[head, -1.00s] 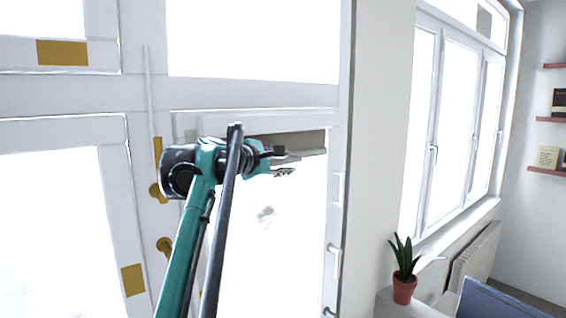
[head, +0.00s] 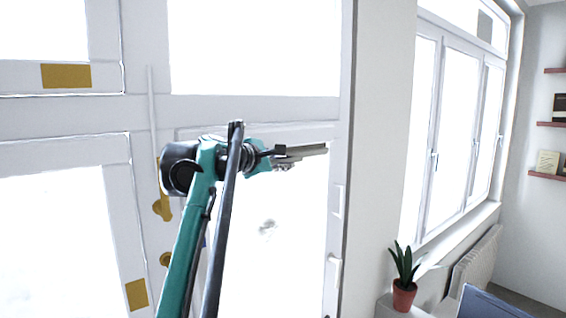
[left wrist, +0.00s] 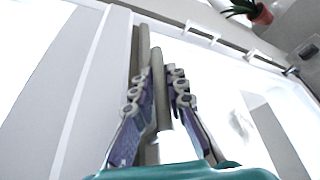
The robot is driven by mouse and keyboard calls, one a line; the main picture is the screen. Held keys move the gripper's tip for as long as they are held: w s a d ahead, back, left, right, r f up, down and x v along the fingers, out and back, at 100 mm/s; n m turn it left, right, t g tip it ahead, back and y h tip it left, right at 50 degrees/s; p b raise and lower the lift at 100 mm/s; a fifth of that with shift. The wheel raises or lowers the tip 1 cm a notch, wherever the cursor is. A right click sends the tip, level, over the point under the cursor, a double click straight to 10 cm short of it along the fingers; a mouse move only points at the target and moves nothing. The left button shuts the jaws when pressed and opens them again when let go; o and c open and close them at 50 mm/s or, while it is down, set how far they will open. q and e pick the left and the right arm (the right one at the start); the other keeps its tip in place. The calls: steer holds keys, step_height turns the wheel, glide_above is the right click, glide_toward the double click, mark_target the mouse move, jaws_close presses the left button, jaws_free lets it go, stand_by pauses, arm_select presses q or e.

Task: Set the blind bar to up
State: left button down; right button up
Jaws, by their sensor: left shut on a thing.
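The blind bar (head: 312,150) is a thin grey bar across the top of the glass in the white door, close below the upper frame piece. In the left wrist view the bar (left wrist: 155,75) runs away between the fingers. My left gripper (head: 280,156) reaches it from the left, at the end of my teal and black arm. It is shut on the bar; its finger pads (left wrist: 159,92) lie on both sides of it. The left part of the bar is hidden by the gripper. My right gripper is not in view.
Brass door handles (head: 162,208) are left of my arm. White handles (head: 334,270) are on the door's right edge. A potted plant (head: 404,293) stands at the lower right, near a radiator (head: 476,258). The glass below the bar is clear.

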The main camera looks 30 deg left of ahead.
arm_select(q)
steer(key=c, duration=1.5)
jaws_free()
steer(key=shift+w+r, duration=0.1)
steer(key=shift+r, duration=0.15)
steer(key=shift+c, duration=0.2)
steer(key=shift+w+f, duration=0.1)
steer(key=shift+w, duration=0.1)
steer(key=shift+s, duration=0.1)
